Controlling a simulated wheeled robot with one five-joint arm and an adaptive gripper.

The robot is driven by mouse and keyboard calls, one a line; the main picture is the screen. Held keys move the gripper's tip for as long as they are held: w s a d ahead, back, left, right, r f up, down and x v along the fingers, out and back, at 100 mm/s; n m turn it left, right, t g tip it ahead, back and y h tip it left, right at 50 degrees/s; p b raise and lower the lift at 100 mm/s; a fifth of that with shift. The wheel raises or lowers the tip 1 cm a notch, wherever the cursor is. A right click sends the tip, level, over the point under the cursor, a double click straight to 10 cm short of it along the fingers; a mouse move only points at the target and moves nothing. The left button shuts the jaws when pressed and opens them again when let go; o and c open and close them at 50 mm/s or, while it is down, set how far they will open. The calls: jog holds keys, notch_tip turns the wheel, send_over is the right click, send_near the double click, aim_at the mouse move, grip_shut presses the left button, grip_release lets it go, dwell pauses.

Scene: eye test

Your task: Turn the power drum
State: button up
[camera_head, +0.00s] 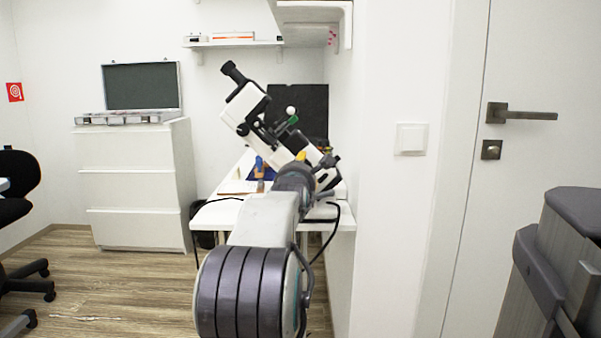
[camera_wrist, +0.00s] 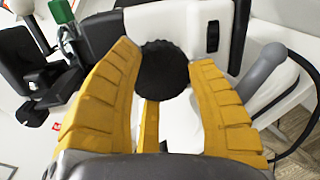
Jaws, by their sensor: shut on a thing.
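The white and black eye-test instrument (camera_head: 262,125) stands tilted on a white table in the head view. Its power drum, a round black ribbed knob (camera_wrist: 162,70), shows in the wrist view on the instrument's white side. In the head view only a little yellow of my gripper (camera_head: 301,156) shows; my arm hides the drum there.
A grey lever (camera_wrist: 262,70) and a black cable (camera_wrist: 302,135) lie close to the right finger. A black part with a green piece (camera_wrist: 62,12) is at upper left. The white table (camera_head: 215,215) stands beside a wall; a white drawer cabinet (camera_head: 135,185) is left.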

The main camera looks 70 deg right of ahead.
jog(key=o, duration=1.2)
jog(key=shift+w, duration=0.1)
jog(key=shift+o, duration=0.2)
jog(key=v, duration=1.2)
